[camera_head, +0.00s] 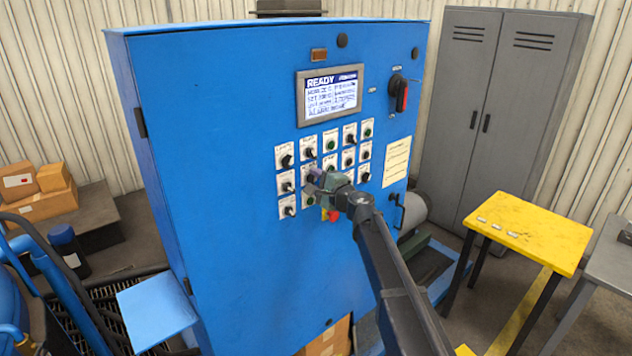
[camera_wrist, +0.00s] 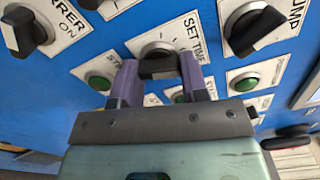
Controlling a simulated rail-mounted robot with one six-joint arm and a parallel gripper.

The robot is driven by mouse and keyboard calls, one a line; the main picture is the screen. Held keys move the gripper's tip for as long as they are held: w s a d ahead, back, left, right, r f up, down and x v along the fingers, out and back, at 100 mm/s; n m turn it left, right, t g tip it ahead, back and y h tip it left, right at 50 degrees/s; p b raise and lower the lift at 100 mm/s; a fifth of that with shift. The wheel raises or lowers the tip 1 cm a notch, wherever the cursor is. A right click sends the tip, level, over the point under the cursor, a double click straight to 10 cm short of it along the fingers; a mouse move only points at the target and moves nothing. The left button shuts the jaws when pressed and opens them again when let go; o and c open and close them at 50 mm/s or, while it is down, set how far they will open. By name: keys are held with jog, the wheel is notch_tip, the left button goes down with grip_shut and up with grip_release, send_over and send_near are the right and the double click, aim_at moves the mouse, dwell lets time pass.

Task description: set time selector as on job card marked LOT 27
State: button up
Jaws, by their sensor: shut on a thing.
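The time selector (camera_wrist: 158,64) is a black knob on a white plate reading SET TIME, on the blue panel. In the wrist view my gripper (camera_wrist: 160,76) has one purple finger on each side of the knob and is shut on it. The fingers hide part of the plate, so I cannot read its scale or the knob's exact setting. In the head view my gripper (camera_head: 318,182) is at the knob rows and covers the selector.
The blue cabinet (camera_head: 225,240) carries several knobs and green buttons close around my gripper. Its screen (camera_head: 330,95) reads READY. A red-handled switch (camera_head: 402,97) is at upper right, above a posted sheet (camera_head: 397,161). A grey locker (camera_head: 490,110) stands behind.

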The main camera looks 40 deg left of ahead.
jog(key=shift+m, duration=1.2)
jog(key=o, duration=0.9)
jog(key=d, duration=0.3)
jog(key=s+d, duration=0.1)
jog(key=d, duration=0.3)
jog(key=s+d, duration=0.1)
jog(key=d, duration=0.2)
jog(key=shift+d, duration=0.3)
jog(key=shift+s, duration=0.1)
